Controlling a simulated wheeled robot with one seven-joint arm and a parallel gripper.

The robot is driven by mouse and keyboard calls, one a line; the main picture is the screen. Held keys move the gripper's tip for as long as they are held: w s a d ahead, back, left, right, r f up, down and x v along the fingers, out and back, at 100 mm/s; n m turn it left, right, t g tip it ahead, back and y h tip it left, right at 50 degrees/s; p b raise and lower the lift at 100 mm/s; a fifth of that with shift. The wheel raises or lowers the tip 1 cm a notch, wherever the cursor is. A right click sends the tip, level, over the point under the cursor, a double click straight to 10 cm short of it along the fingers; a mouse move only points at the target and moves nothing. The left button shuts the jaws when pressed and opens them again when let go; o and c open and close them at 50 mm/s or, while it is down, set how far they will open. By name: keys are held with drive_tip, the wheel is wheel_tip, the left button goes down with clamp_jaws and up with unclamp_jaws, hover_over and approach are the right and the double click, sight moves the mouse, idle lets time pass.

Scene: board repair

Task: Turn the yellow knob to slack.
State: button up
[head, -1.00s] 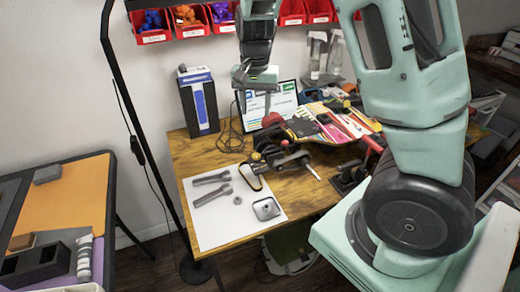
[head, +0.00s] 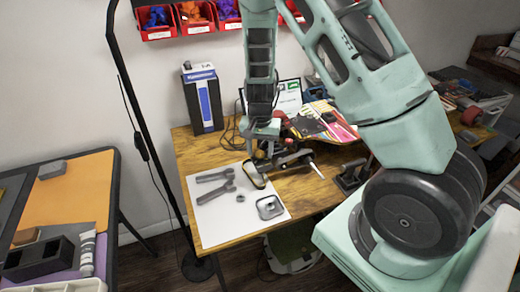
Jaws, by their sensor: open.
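The skateboard truck (head: 290,158), a dark metal part with a thin pale axle end, is on the wooden table under and beside my gripper. A small yellowish spot (head: 260,154) at its left end may be the yellow knob. It is tiny and partly hidden by my gripper, so its setting cannot be read. My gripper (head: 262,146) points down right above this left end, with its jaws open. I cannot tell whether the fingers touch the knob.
A dark box (head: 203,100) stands behind left. A black clamp-like stand (head: 350,178) is at right.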

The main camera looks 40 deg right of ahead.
drive_tip(key=c, duration=1)
drive_tip(key=shift+m, duration=0.3)
drive_tip(key=m+p, duration=0.2)
drive_tip(key=m, duration=0.1)
drive_tip(key=shift+r+m, duration=0.1)
drive_tip(key=shift+m, duration=0.2)
drive_tip(key=shift+m+p, duration=1.25)
drive_tip(key=shift+m, duration=0.95)
drive_tip(key=shift+w, duration=0.1)
drive_tip(key=o, duration=1)
